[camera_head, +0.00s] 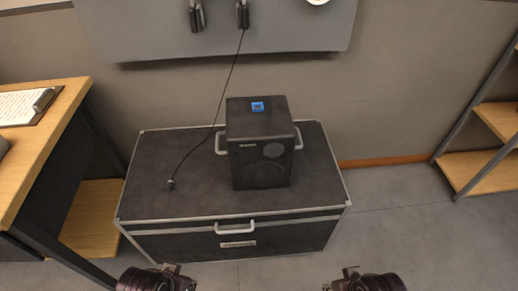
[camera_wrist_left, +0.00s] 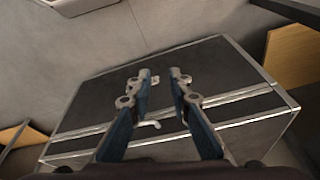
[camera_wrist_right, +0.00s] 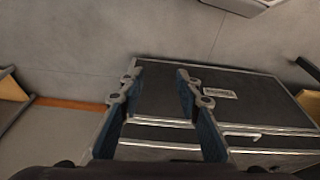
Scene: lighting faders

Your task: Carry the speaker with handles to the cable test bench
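The black speaker (camera_head: 259,150) stands upright on a dark flight case (camera_head: 330,185) with metal edges. It has a pale handle on its left side (camera_head: 220,143) and another on its right side (camera_head: 298,139). A small blue item (camera_head: 257,106) is on its top. My left gripper (camera_head: 174,270) and right gripper (camera_head: 346,274) are low in the head view, in front of the case and apart from the speaker. Both are open and empty in their wrist views (camera_wrist_left: 162,75) (camera_wrist_right: 159,72). I cannot tell which furniture is the cable test bench.
A wooden desk (camera_head: 62,108) with a clipboard (camera_head: 28,104) stands at the left. Wooden shelving (camera_head: 497,122) stands at the right. A grey panel (camera_head: 150,30) hangs behind the case, and a black cable (camera_head: 215,110) runs down onto the case. Grey floor (camera_head: 420,225) is clear at right.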

